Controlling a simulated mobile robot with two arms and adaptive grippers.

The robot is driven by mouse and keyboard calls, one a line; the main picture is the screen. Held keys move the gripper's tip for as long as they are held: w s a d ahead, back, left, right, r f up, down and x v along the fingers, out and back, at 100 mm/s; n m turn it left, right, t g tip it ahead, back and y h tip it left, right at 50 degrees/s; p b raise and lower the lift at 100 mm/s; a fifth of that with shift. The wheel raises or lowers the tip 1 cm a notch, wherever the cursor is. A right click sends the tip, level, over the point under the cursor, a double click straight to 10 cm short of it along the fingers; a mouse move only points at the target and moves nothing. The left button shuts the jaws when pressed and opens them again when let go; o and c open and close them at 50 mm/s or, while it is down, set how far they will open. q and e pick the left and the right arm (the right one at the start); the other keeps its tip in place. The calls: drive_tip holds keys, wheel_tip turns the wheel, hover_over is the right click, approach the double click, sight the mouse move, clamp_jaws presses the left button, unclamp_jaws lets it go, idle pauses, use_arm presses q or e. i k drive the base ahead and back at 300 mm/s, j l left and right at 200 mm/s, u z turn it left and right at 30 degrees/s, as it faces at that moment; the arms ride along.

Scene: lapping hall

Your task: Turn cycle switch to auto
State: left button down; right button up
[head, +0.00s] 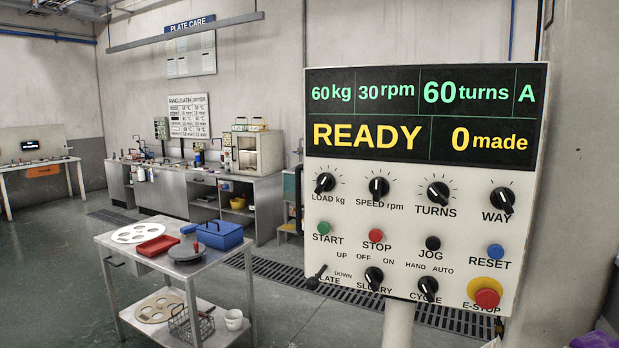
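The cycle switch (428,288) is a black rotary knob low on the white control panel (405,215), above the label CYCLE. HAND is printed at its upper left and AUTO at its upper right. Its grip seems to slant from upper left to lower right, toward the HAND side, but the pointer mark is too small to be sure. The display (425,112) reads 60 kg, 30 rpm, 60 turns, A, READY, 0 made. Neither of my grippers is in view.
The slurry knob (374,279) is left of the switch; the red E-STOP (487,298) on yellow is to its right. Black JOG (433,243) and blue RESET (495,251) buttons sit above. A steel trolley (185,268) stands left of the panel. Nothing blocks the panel's front.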

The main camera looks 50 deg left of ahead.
sight(428, 285)
drive_tip(key=k+j+u, duration=0.1)
drive_tip(key=j, duration=0.9)
drive_tip(key=k+j, duration=0.1)
drive_tip(key=j, duration=0.95)
drive_tip(key=k+j+u, duration=0.15)
drive_tip(key=j, duration=0.85)
